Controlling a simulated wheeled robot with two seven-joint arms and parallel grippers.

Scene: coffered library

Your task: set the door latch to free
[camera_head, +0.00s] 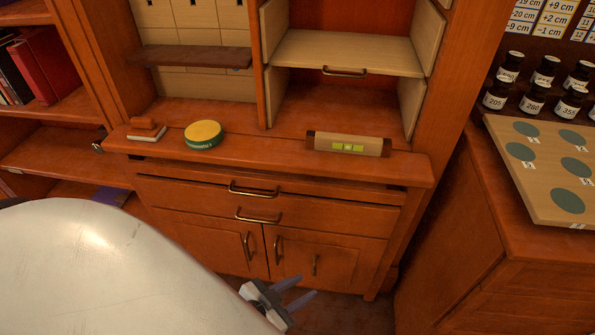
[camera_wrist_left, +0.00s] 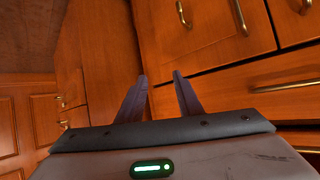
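Two wooden cabinet doors are closed low on the cabinet, the left door (camera_head: 210,240) and the right door (camera_head: 345,262). Upright brass handles sit near their meeting edge, the left handle (camera_head: 247,246) and the right handle (camera_head: 278,250). A smaller upright metal piece (camera_head: 314,265) is on the right door; I cannot tell if it is the latch or its setting. My left gripper (camera_head: 305,287) is open and empty, in front of and below the doors. It also shows in the left wrist view (camera_wrist_left: 160,76), fingers apart, with brass handles beyond. My right gripper is not in view.
Drawers with brass handles (camera_head: 252,190) are above the doors. The ledge (camera_head: 265,150) holds a green tin with a yellow top (camera_head: 204,133) and a level-like block (camera_head: 348,146). At right is a counter with a board (camera_head: 540,190) and several dark jars (camera_head: 533,103).

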